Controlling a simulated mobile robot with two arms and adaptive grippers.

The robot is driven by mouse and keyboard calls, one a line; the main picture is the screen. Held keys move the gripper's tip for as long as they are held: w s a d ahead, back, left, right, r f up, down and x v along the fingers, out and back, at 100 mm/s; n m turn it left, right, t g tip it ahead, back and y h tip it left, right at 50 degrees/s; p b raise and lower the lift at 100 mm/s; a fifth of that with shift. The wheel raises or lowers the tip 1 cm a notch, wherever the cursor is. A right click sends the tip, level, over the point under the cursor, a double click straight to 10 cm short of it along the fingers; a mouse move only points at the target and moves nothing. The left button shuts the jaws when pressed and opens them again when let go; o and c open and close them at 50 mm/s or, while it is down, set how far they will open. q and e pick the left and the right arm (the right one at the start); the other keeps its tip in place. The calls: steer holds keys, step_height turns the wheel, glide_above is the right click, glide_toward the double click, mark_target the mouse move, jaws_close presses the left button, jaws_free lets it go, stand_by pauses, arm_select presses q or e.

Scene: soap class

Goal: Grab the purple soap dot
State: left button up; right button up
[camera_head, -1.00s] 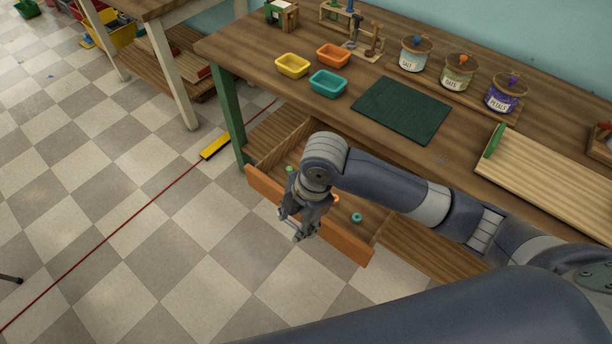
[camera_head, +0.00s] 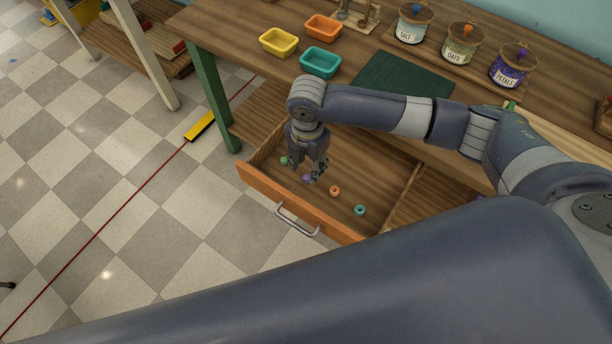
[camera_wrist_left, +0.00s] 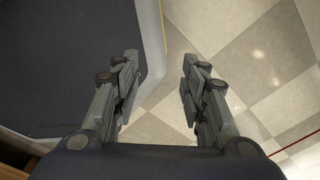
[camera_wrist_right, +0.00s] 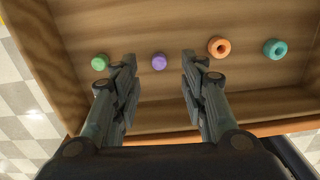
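The purple soap dot (camera_wrist_right: 159,61) lies on the floor of the open drawer (camera_head: 385,172). In the right wrist view it shows beyond and between the fingertips, not touched by them. In the head view the purple dot (camera_head: 307,178) is partly hidden beside the fingers. My right gripper (camera_wrist_right: 158,68) is open and empty, pointing down into the drawer; the right gripper (camera_head: 317,176) hangs over the drawer's left part in the head view. My left gripper (camera_wrist_left: 162,65) is open and empty above the tiled floor, seen only in its wrist view.
Green (camera_wrist_right: 99,62), orange (camera_wrist_right: 219,47) and teal (camera_wrist_right: 275,49) soap pieces lie in a row with the purple one. The drawer's orange front (camera_head: 335,228) has a metal handle (camera_head: 297,218). The bench above holds small bins (camera_head: 320,62) and jars (camera_head: 460,45).

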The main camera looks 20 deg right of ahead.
mark_target(306, 177)
step_height(306, 177, down, 4)
steer(key=shift+a+f, duration=0.1)
steer(key=shift+f, duration=0.05)
steer(key=shift+c, duration=0.6)
steer(key=c, duration=0.5)
steer(key=shift+c, duration=0.9)
arm_select(q)
steer(key=shift+w+r, duration=0.2)
steer(key=shift+w, duration=0.9)
